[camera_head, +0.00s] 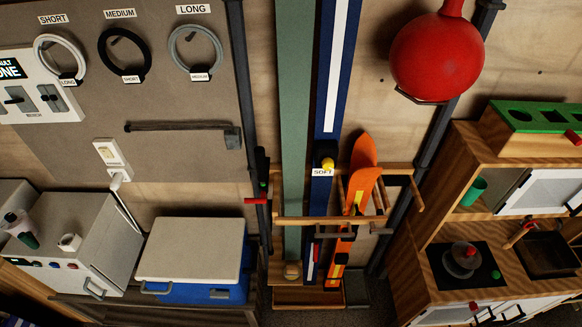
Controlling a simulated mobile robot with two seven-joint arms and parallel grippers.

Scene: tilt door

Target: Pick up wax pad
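I cannot pick out the wax pad for certain. A small yellow and black piece (327,161) sits on the blue ski with a white stripe (331,100), just above a white label reading SOFT (321,172); it may be the pad, but it is too small to tell. The ski leans upright against the wall in a wooden rack (340,220), between a green board (295,110) and a shorter orange ski (362,185). Neither of my grippers shows in the head view.
A blue cooler with a white lid (195,250) stands left of the rack, beside a grey machine (75,240). A wooden play kitchen (465,215) stands right. A red ball (437,57) hangs on the wall. Several rings, including a black one (124,55), hang upper left.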

